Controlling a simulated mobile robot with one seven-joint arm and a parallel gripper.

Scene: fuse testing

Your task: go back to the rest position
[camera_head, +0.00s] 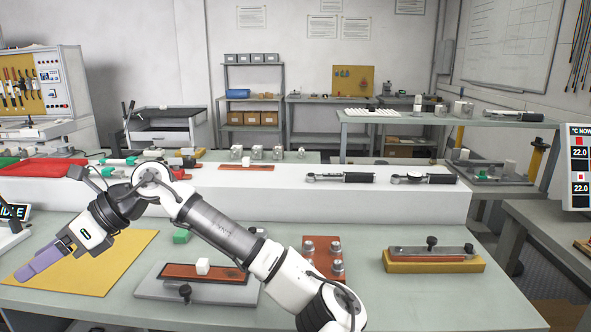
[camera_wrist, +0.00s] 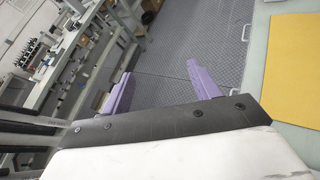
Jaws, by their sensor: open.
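My gripper (camera_head: 40,262) shows at the left of the head view, its purple fingers pointing down and left above the yellow mat (camera_head: 85,262). In the wrist view the two purple fingers (camera_wrist: 158,82) stand apart with nothing between them, so it is open and empty. Behind them the wrist view shows the grey patterned floor (camera_wrist: 190,35). My arm reaches from the lower middle of the head view up and left to an elbow, then down to the gripper.
A grey fixture (camera_head: 150,290) with a red strip and a white block lies beside my arm. A red plate (camera_head: 322,262) with metal knobs and a yellow-based fixture (camera_head: 432,266) lie to the right. A white raised shelf (camera_head: 420,205) with torque wrenches crosses behind. The front right tabletop is clear.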

